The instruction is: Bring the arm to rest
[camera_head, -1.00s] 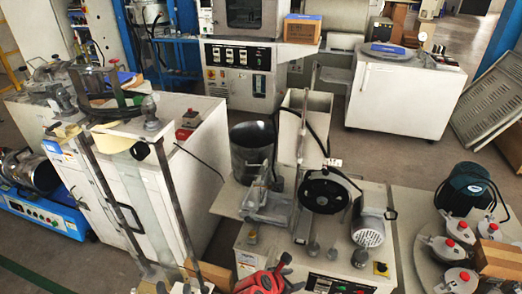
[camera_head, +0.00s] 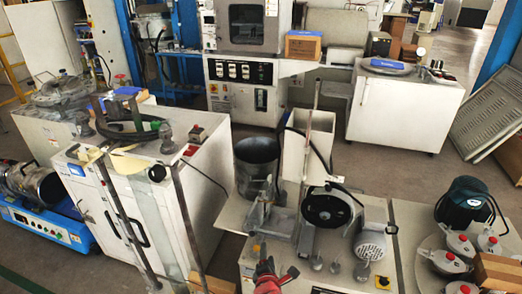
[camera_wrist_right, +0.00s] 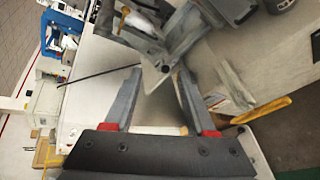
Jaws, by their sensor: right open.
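My right gripper (camera_head: 280,268) shows in the head view at the bottom edge, its red and dark parts in front of the bench machine (camera_head: 345,275). In the right wrist view its two grey fingers (camera_wrist_right: 157,85) stand wide apart with red pads at their bases. Nothing is held between them. Beyond the fingers lie a pale surface and a grey metal fixture (camera_wrist_right: 165,45), and I cannot tell whether a finger touches it. Most of my right arm is cut off by the frame. My left gripper is not in view.
The machine carries a black pulley (camera_head: 328,207) and a motor (camera_head: 371,246). A white cabinet (camera_head: 150,195) stands to the left. Red-knobbed devices (camera_head: 446,262) sit on a round table at right. A brown box (camera_head: 213,284) is low, left of the gripper. Open floor lies behind.

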